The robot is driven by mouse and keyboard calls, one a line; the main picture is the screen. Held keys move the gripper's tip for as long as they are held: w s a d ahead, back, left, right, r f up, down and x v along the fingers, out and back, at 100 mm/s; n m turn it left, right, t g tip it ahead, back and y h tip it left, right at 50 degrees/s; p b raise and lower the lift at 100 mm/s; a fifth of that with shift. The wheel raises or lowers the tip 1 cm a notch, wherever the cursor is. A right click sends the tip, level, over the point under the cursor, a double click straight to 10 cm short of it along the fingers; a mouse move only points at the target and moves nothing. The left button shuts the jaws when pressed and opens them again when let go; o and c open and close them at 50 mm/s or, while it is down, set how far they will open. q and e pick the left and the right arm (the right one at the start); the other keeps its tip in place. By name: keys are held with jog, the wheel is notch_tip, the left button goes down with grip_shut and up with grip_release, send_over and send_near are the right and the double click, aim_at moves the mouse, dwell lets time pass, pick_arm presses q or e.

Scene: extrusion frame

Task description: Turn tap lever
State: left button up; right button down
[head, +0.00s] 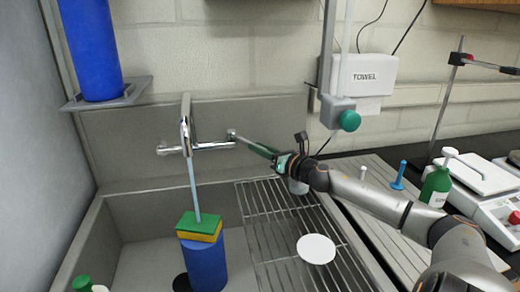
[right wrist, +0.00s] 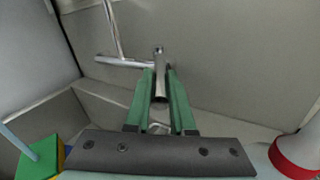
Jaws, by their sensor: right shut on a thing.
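The chrome tap (head: 186,130) is fixed to the back wall above the sink, its spout pointing forward. Its lever (head: 231,134) is at the right end of the tap body; in the right wrist view the lever (right wrist: 161,88) points toward the camera. My right gripper (head: 246,141) reaches in from the right. Its green fingers are shut on the lever, one on each side, as the right wrist view shows. A thin pale blue column (head: 194,188) runs from under the spout to the sponge; I cannot tell if it is water. My left gripper is not in view.
A green and yellow sponge (head: 200,226) rests on a blue cylinder (head: 205,264) in the sink. A wire rack (head: 262,205) with a white disc (head: 316,249) lies to the right. A towel dispenser (head: 362,75) hangs on the wall. A blue cylinder (head: 92,45) stands on a shelf.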

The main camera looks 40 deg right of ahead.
jog(key=c, duration=0.8)
grip_release()
jog(key=shift+o, duration=0.2)
jog(key=shift+s, duration=0.15)
jog(key=shift+s+f, duration=0.1)
jog(key=shift+s, duration=1.05)
jog(key=s+p, duration=0.2)
jog(key=s, duration=0.8)
